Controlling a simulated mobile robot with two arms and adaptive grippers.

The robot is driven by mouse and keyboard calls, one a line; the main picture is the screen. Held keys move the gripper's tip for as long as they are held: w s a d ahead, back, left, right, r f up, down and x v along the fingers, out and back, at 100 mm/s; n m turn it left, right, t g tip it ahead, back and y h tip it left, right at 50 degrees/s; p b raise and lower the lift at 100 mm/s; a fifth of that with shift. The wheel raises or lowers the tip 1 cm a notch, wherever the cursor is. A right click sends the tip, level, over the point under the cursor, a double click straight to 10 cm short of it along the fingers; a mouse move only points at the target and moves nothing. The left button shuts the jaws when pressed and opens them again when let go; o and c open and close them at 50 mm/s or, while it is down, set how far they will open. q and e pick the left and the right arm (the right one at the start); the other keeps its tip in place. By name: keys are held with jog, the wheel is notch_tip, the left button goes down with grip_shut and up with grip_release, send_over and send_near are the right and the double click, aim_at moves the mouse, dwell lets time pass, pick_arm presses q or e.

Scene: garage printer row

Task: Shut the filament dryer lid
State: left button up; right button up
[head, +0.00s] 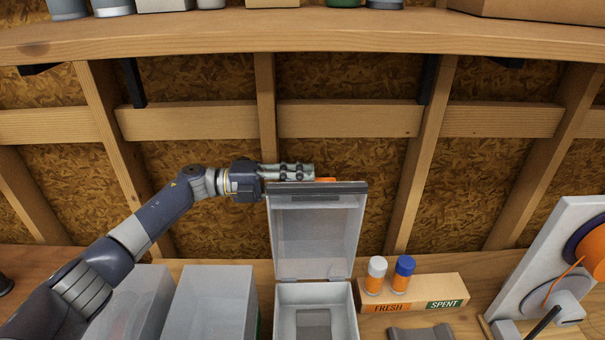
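The filament dryer (278,318) is a pale grey box on the bench at the bottom centre. Its lid (315,240) stands open and upright at the back, with a dark strip along its top edge. My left gripper (308,172) is level with that top edge, at its left half, and looks to be just behind or above it. Whether it touches the lid cannot be told. A small orange piece shows just past the fingertips. My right gripper is out of view.
Two grey bins (215,305) stand left of the dryer. Right of it, a wooden block (440,288) marked FRESH and SPENT holds a white-capped bottle (376,274) and a blue-capped bottle (403,273). A spool holder (570,265) stands far right. A shelf (300,38) runs above.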

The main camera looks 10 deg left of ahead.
pick_arm(q)
jog(key=shift+d, duration=0.25)
grip_shut()
jog(key=shift+s, duration=0.2)
jog(key=s+d+f+m+b, duration=0.1)
jog(key=s+d+m+b, duration=0.2)
jog(key=s+m+b, duration=0.4)
jog(key=s, duration=0.8)
jog(key=shift+s, duration=0.4)
jog(key=shift+d, duration=0.1)
